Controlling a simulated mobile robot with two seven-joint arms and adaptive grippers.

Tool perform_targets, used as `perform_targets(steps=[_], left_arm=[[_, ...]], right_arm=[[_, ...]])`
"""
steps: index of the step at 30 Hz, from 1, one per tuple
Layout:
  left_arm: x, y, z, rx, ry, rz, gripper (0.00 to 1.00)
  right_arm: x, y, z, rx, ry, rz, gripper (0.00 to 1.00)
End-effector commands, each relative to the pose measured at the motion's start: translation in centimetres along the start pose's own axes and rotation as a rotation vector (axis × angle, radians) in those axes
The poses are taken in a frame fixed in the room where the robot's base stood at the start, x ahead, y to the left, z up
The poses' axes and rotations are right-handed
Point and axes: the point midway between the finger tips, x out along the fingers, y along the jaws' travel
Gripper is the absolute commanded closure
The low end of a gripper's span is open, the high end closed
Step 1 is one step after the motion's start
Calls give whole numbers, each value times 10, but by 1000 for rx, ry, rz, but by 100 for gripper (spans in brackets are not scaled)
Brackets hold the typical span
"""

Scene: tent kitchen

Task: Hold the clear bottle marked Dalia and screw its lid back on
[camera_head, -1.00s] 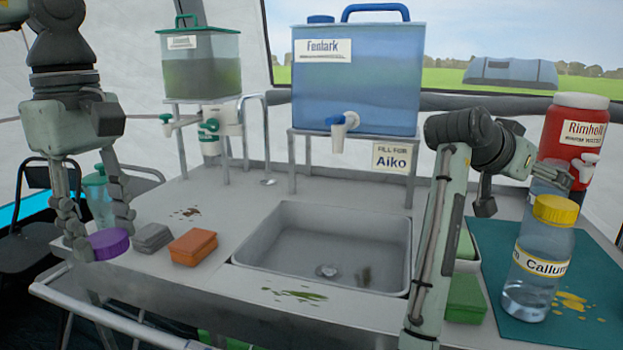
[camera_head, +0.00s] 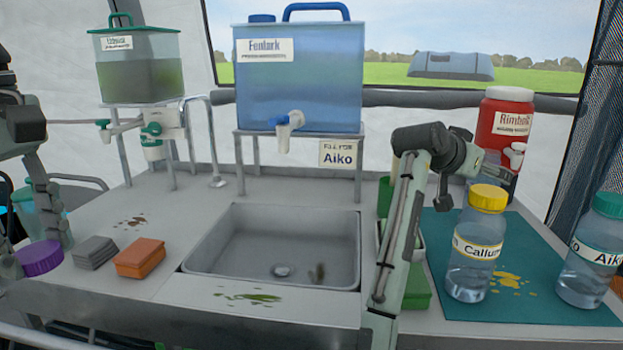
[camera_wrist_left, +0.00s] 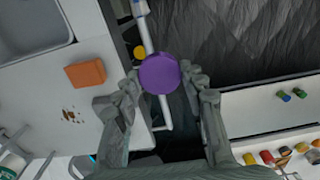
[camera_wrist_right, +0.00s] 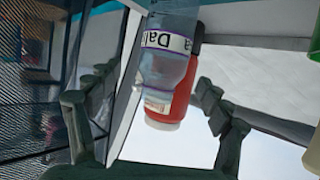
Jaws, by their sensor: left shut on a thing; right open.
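The purple lid (camera_head: 40,258) is held in my left gripper (camera_head: 38,250), above the left front of the counter. In the left wrist view the lid (camera_wrist_left: 160,74) sits between the two fingertips. The clear bottle marked Dalia (camera_wrist_right: 172,45) has a purple-edged label, upside down in the right wrist view, its narrowing end towards my right gripper (camera_wrist_right: 150,98). That gripper is open, its fingers apart on either side of the view; the bottle is ahead of them. In the head view a clear shape (camera_head: 495,175) shows partly behind the Callum bottle; its label is hidden.
The yellow-lidded Callum bottle (camera_head: 475,245) and teal-lidded Aiko bottle (camera_head: 594,250) stand on the teal mat (camera_head: 515,306). The red Rimholt container (camera_head: 506,125) is behind. A sink (camera_head: 275,250) lies mid-counter; grey (camera_head: 95,252) and orange (camera_head: 139,258) sponges lie left of it.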

Motion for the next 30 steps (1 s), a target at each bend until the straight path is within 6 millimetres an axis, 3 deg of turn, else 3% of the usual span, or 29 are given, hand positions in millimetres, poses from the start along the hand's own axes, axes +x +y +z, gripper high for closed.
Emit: perform_targets(steps=[5, 16, 28, 30], left_arm=[[-1, 0, 0, 0, 0, 0, 68], [-10, 0, 0, 0, 0, 0, 68], [-10, 0, 0, 0, 0, 0, 68], [-10, 0, 0, 0, 0, 0, 68]], right_arm=[[2, 0, 0, 0, 0, 1, 21], [49, -3, 0, -1, 0, 2, 21], [52, -3, 1, 0, 0, 1, 21], [52, -3, 0, 0, 0, 1, 30]])
